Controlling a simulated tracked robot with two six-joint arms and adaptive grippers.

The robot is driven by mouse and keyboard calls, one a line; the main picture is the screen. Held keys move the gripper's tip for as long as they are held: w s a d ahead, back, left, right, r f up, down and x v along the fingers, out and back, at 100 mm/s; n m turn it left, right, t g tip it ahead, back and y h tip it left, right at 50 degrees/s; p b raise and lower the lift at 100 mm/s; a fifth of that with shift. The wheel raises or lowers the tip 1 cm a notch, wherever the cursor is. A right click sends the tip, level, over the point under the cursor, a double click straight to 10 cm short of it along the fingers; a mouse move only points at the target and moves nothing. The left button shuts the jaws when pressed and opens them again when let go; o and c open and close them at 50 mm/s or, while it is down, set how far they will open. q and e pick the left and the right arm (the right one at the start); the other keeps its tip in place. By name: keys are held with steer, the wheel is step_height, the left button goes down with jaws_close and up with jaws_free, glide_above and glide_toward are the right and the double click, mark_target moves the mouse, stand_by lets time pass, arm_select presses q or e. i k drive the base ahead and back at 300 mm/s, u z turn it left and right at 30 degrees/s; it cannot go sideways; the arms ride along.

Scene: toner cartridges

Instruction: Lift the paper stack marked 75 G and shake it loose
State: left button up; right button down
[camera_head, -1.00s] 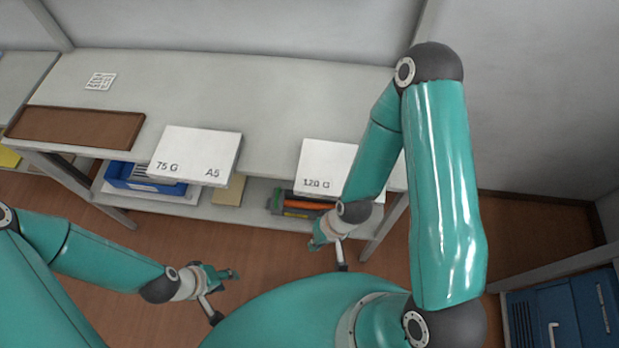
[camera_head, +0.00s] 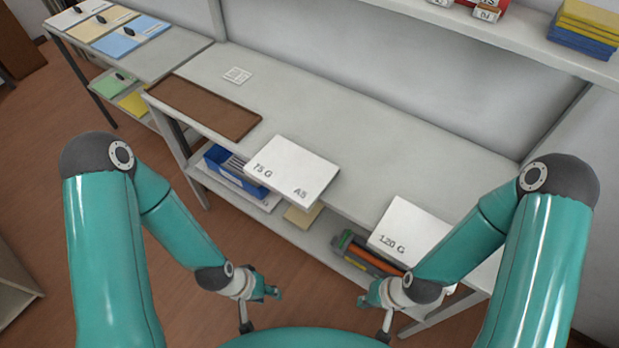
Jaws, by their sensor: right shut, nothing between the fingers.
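The white paper stack marked 75 G and A5 (camera_head: 290,172) lies flat at the front edge of the grey table, its near side jutting slightly past the edge. My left gripper (camera_head: 274,293) hangs in front of the table, below and apart from this stack; its finger opening is too small to make out. My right gripper (camera_head: 364,299) is shut and empty, in front of the table and left of the white stack marked 120 G (camera_head: 408,232). My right forearm hides part of that second stack.
A brown mat (camera_head: 205,106) and a small printed card (camera_head: 237,75) lie on the table (camera_head: 350,125). An upper shelf carries yellow and blue blocks (camera_head: 585,25). The tabletop behind the stacks is clear.

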mark_target(300, 177)
steer(key=u, duration=0.6)
steer(key=k, duration=1.35)
steer(key=z, duration=0.85)
steer(key=i, duration=1.05)
